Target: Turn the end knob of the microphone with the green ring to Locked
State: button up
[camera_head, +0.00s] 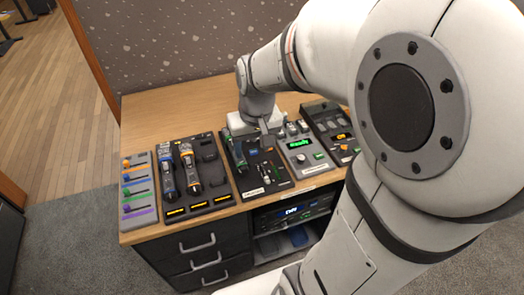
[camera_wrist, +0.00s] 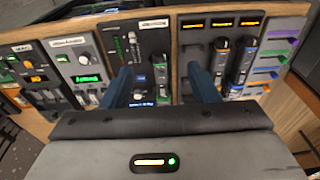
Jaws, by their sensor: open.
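A dark microphone with green on it (camera_head: 236,154) lies along the left edge of the dark panel in the middle of the desk. It also seems to show between my fingers in the wrist view (camera_wrist: 160,70), small and unclear. Its end knob and the knob's setting are too small to read. My gripper (camera_head: 263,133) is over that panel, just right of the microphone. In the wrist view, my open fingers (camera_wrist: 160,84) stand apart, one on each side of the microphone, with nothing held.
Left of it, a dark tray (camera_head: 226,200) holds a blue-ringed microphone (camera_head: 167,180) and an orange-ringed one (camera_head: 189,168); its right slot looks empty. A grey fader board (camera_head: 127,175) is farther left. A green-display unit (camera_head: 303,170) stands to the right. Bare desk (camera_head: 165,108) lies behind.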

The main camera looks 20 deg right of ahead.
jog(key=s+r+t, duration=0.1)
jog(key=s+r, duration=0.2)
jog(key=s, duration=0.4)
jog(key=shift+r, duration=0.35)
jog(key=shift+s, duration=0.1)
jog(key=shift+s+r, duration=0.15)
jog(key=shift+s, duration=0.65)
jog(key=shift+c, duration=0.3)
jog(key=shift+s, duration=0.4)
jog(key=shift+c, duration=1.4)
jog(key=shift+w+a, duration=0.1)
jog(key=shift+a, duration=0.1)
jog(key=shift+c, duration=0.2)
